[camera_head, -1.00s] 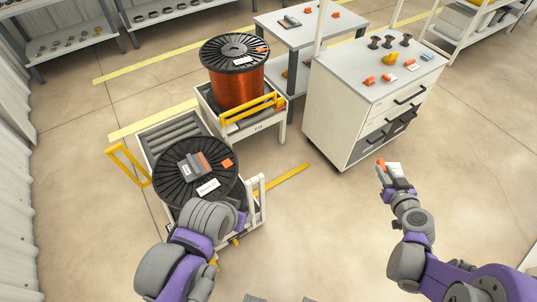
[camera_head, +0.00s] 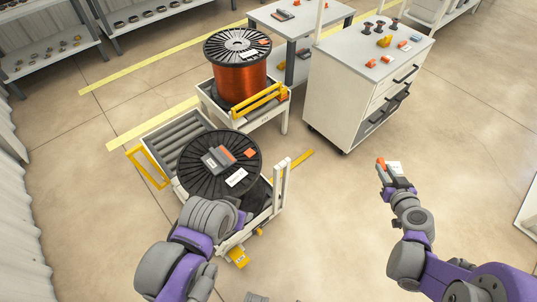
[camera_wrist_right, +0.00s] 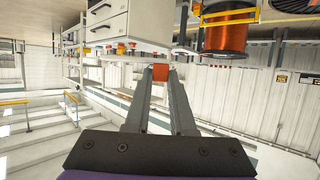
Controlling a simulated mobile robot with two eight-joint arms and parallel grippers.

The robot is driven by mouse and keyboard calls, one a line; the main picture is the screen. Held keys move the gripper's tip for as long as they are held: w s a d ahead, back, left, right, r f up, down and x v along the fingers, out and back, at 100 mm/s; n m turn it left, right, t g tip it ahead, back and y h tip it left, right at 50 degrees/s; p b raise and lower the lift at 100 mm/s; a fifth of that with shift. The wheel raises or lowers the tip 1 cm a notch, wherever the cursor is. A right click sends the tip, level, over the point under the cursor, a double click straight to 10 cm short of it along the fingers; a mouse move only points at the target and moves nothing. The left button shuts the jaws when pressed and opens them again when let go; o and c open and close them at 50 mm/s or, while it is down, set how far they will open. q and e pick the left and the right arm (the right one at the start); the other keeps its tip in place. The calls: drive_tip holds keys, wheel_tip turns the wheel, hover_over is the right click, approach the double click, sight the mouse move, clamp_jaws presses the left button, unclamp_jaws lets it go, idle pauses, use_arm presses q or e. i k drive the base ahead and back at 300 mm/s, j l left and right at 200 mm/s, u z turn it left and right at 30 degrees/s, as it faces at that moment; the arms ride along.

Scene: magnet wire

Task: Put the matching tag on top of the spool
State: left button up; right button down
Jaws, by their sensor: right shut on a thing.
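My right gripper (camera_head: 387,170) is shut on a small orange and white tag (camera_head: 395,168), held over open floor to the right of the spools. In the right wrist view an orange block (camera_wrist_right: 160,73) sits between the fingertips. A near black spool (camera_head: 192,178) lies flat on a cart, with a grey and orange device (camera_head: 217,160), a white label (camera_head: 236,177) and an orange piece (camera_head: 249,153) on top. A copper-wound spool (camera_head: 240,75) stands behind it, also with a white label (camera_head: 248,54) and an orange piece (camera_head: 263,42). My left gripper is hidden behind its wrist.
The near cart has a yellow handle (camera_head: 147,168) and white posts (camera_head: 282,185). A white drawer cabinet (camera_head: 345,90) holds several orange tags and dark small spools. A grey table (camera_head: 300,20) stands behind. Floor between cart and right gripper is clear.

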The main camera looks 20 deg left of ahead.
sight(208, 180)
drive_tip(key=k+j+z, duration=0.1)
drive_tip(key=j, duration=0.2)
drive_tip(key=k+j+z, duration=0.1)
drive_tip(key=j, duration=0.2)
drive_tip(key=k+j+z, duration=0.1)
drive_tip(key=j, duration=0.2)
drive_tip(key=j+z, duration=0.15)
drive_tip(key=j, duration=0.3)
drive_tip(key=k+j+z, duration=0.1)
drive_tip(key=j, duration=0.35)
drive_tip(key=j+z, duration=0.2)
drive_tip(key=j, duration=0.7)
drive_tip(key=k+j+z, duration=0.1)
drive_tip(key=j+z, duration=0.15)
drive_tip(key=j, duration=0.7)
drive_tip(key=j+z, duration=0.1)
drive_tip(key=j, duration=0.95)
drive_tip(key=k+j+z, duration=0.1)
drive_tip(key=j, duration=0.9)
